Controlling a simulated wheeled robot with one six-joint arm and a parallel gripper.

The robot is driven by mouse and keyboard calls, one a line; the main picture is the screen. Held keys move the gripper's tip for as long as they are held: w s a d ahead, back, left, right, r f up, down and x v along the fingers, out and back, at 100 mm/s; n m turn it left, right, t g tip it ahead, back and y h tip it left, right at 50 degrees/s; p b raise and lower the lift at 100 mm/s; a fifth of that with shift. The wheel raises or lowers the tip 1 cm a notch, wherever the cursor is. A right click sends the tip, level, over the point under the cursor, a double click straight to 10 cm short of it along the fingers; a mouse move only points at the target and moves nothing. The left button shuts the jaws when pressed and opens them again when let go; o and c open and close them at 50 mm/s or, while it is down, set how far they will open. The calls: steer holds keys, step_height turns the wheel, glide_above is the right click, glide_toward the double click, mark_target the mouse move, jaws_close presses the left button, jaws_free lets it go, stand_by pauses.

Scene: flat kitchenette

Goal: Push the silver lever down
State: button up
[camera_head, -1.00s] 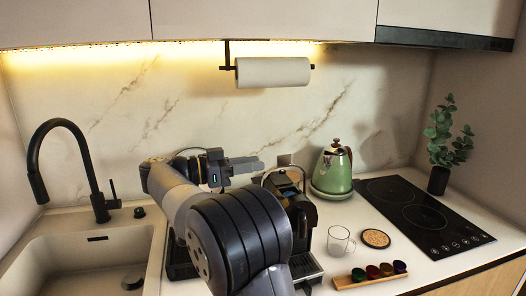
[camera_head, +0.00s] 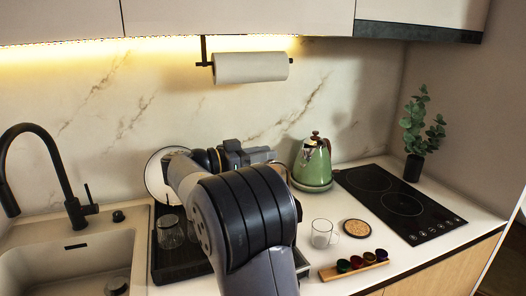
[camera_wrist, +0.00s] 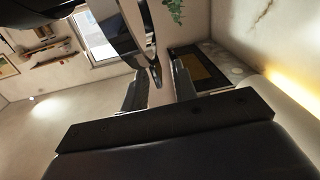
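The silver lever (camera_head: 287,172) belongs to a dark coffee machine. In the head view my arm hides nearly all of the machine, and only a small curved bit of the lever shows beside my gripper. My gripper (camera_head: 262,154) points right, level with the top of the machine and left of the green kettle. In the wrist view my gripper (camera_wrist: 159,85) has its two fingers apart. A dark glossy curved part (camera_wrist: 125,35), likely of the lever, reaches down close to the fingers. I cannot tell whether they touch.
A green kettle (camera_head: 312,165) stands just right of my gripper. A glass cup (camera_head: 321,233), a cork coaster (camera_head: 356,228) and a wooden holder with coloured capsules (camera_head: 355,269) sit in front. Glasses (camera_head: 170,232) and a plate (camera_head: 156,178) are left of my arm. A paper roll (camera_head: 250,67) hangs above.

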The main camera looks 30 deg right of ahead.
steer(key=shift+d, duration=0.1)
steer(key=shift+c, duration=0.5)
jaws_close()
